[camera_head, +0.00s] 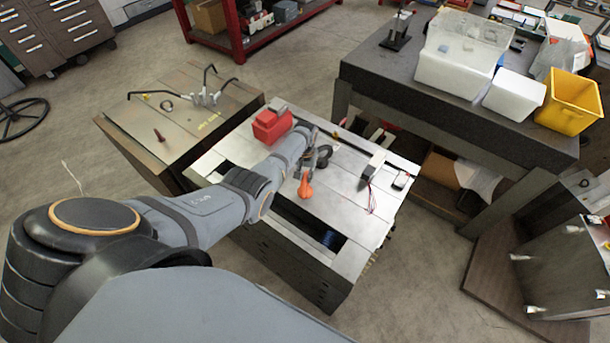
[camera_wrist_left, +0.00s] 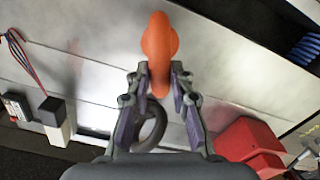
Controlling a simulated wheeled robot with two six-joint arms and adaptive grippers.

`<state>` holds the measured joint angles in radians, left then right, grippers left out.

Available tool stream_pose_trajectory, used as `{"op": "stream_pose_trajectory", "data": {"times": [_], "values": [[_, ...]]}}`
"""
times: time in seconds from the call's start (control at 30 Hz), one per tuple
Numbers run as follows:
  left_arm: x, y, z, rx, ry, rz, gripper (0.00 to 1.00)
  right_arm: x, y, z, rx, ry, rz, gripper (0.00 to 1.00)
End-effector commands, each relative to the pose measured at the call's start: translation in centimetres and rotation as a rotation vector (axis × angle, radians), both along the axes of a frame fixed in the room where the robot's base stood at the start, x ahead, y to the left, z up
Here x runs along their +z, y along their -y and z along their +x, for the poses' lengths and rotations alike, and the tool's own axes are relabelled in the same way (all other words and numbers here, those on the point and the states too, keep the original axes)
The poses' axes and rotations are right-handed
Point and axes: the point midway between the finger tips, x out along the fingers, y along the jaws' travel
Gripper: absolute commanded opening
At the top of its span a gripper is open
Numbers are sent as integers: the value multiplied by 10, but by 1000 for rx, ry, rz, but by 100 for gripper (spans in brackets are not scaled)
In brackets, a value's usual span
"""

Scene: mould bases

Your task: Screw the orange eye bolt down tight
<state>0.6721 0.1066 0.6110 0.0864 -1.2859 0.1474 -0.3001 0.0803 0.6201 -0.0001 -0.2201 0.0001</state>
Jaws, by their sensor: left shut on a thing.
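The orange eye bolt (camera_head: 305,188) is at the middle of the pale steel mould base (camera_head: 345,200). In the left wrist view the eye bolt (camera_wrist_left: 159,45) rises past my fingertips. My left gripper (camera_head: 312,163) reaches it from the upper left. In the left wrist view my left gripper (camera_wrist_left: 160,78) is shut on the orange eye bolt, with one finger on each side. The bolt's lower end and thread are hidden, so I cannot tell whether it sits flush. A dark ring (camera_wrist_left: 152,130) shows behind the fingers. My right gripper is not in view.
A red box (camera_head: 270,126) stands on the mould base's far left. A small white-and-black block (camera_head: 373,165) with thin red wires lies to the right. A dark slot cuts the front. A second steel block (camera_head: 185,110) stands left, and a dark table (camera_head: 450,110) at right.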

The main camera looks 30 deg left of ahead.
Motion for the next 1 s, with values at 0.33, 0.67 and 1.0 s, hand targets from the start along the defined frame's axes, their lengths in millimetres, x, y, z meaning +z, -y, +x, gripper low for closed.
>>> {"op": "stream_pose_trajectory", "data": {"times": [0.33, 0.67, 1.0], "values": [[-1, 1, -1, -247, -1, -2, 0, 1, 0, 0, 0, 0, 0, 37], [-2, 2, -1, -736, -1, -1, 0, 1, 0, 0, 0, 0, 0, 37], [-1, 1, -1, -758, -1, 0, 48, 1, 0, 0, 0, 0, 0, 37]]}}
